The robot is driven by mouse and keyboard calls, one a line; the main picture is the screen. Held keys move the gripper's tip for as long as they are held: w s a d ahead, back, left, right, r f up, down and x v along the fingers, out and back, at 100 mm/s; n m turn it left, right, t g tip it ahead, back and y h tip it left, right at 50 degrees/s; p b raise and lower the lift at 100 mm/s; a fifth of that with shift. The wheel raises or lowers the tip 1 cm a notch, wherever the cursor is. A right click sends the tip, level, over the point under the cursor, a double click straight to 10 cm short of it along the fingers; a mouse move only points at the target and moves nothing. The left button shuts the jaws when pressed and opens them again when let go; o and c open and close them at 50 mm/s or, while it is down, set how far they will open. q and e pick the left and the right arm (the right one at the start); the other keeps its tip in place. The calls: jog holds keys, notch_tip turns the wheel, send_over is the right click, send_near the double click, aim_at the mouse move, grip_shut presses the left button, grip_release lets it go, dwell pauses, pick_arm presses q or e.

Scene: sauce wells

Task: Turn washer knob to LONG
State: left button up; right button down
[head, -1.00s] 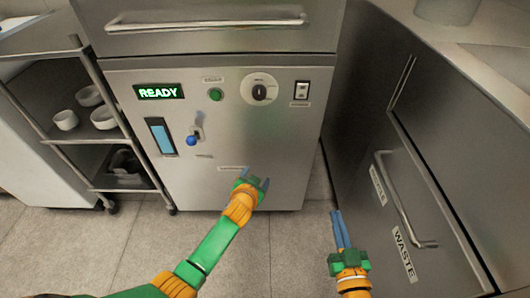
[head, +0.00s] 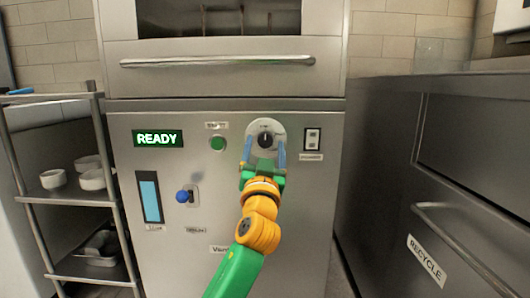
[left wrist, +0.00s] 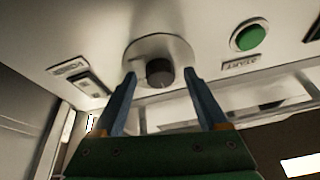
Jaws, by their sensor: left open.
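The washer (head: 165,255) is a steel machine with a lit READY display (head: 157,138). Its dark round knob (head: 265,139) sits on a pale round dial plate (head: 265,126) at the upper right of the panel. My left gripper (head: 264,152) is open in front of the dial, one blue finger on each side of the knob. In the left wrist view the knob (left wrist: 160,72) shows between the spread fingers (left wrist: 158,88), a little beyond their tips. Whether the fingers touch the plate I cannot tell. The dial's lettering is too small to read. My right gripper is not in view.
A green button (head: 218,143) is left of the dial and a rocker switch (head: 313,139) is right of it. A blue-tipped lever (head: 183,196) and a blue gauge (head: 150,197) are lower left. A drawer handle (head: 218,61) runs above. A RECYCLE cabinet (head: 428,262) stands right.

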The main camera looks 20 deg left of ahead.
pick_arm(q)
grip_shut()
dwell(0.3)
jog(key=shift+w+p, duration=0.1)
jog(key=shift+p, duration=0.25)
